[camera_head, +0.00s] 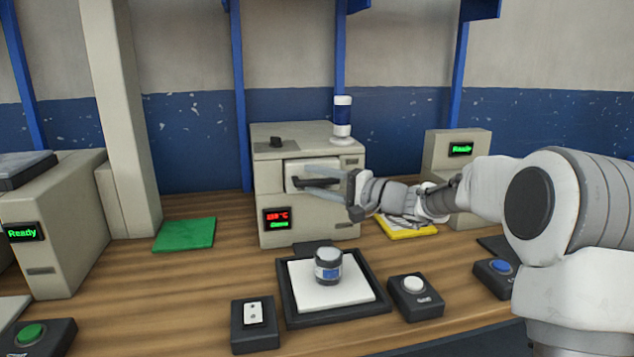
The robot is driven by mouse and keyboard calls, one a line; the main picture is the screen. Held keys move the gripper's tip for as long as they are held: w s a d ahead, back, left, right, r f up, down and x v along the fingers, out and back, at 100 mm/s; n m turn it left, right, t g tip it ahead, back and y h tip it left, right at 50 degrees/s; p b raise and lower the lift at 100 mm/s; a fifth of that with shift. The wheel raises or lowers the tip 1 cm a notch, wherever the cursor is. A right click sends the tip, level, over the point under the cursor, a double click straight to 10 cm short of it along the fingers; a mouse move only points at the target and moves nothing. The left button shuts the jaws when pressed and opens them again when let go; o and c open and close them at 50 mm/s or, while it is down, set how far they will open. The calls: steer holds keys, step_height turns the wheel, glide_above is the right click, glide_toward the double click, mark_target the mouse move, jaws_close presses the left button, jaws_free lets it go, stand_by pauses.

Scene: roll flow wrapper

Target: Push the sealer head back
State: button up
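The sealing machine (332,215) is a beige box at the back centre, with a display (277,218) showing red digits above a small green word. Its pale sealer head (293,176) sticks out of a recess in the upper front. My gripper (306,178) reaches in from the right, in front of the head. Its two grey fingers point left and are spread apart, with nothing seen between them. They cover part of the head, and I cannot tell whether they touch it.
A green mat (185,234) lies left; a yellow tray (413,233) lies right.

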steer(key=p+v, duration=0.2)
steer(key=v, duration=1.5)
steer(key=shift+d, duration=0.15)
steer(key=shift+s, duration=0.15)
steer(key=s+a+f+n+g+h, duration=0.2)
steer(key=s+a+n+g+h, duration=0.15)
steer(key=s, duration=0.45)
steer(key=s+a+f+n+g+h, duration=0.25)
steer(key=s+a+h, duration=0.2)
steer(key=s, duration=0.35)
steer(key=s+d+f+t+h, duration=0.25)
steer(key=s+d+h, duration=0.55)
steer(key=s+d, duration=0.45)
step_height(320, 180, up, 19)
steer(key=s+a+p, duration=0.1)
steer(key=s+p, duration=0.1)
steer(key=p, duration=1.7)
steer(key=shift+a, duration=0.2)
